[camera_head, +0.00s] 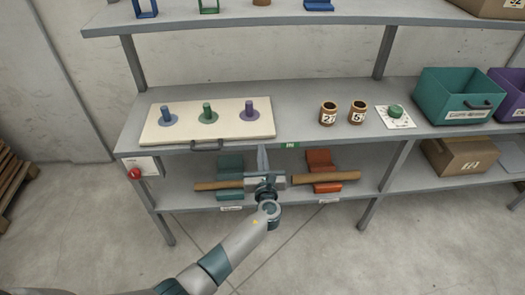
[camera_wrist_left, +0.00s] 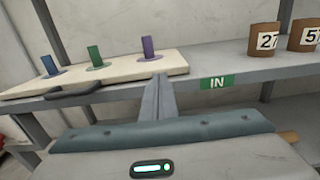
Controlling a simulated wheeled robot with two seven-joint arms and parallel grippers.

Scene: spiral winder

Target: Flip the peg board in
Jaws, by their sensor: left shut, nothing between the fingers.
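The peg board (camera_head: 229,130) is a cream slab lying flat on the shelf's middle level at the left, with a blue peg (camera_head: 167,114), a green peg (camera_head: 207,112) and a purple peg (camera_head: 249,109) standing upright. A dark handle (camera_head: 207,147) is on its front edge; it also shows in the left wrist view (camera_wrist_left: 73,95). My left gripper (camera_head: 262,155) is shut and empty, in front of the shelf edge near the board's right front corner. In the left wrist view its fingers (camera_wrist_left: 158,95) point up toward the board. My right gripper is not in view.
A green IN label (camera_wrist_left: 216,82) is on the shelf edge. Two numbered brown cups (camera_head: 328,113), a green dial (camera_head: 395,112) and a teal bin (camera_head: 458,96) stand right of the board. A red button (camera_head: 135,173) is at the left.

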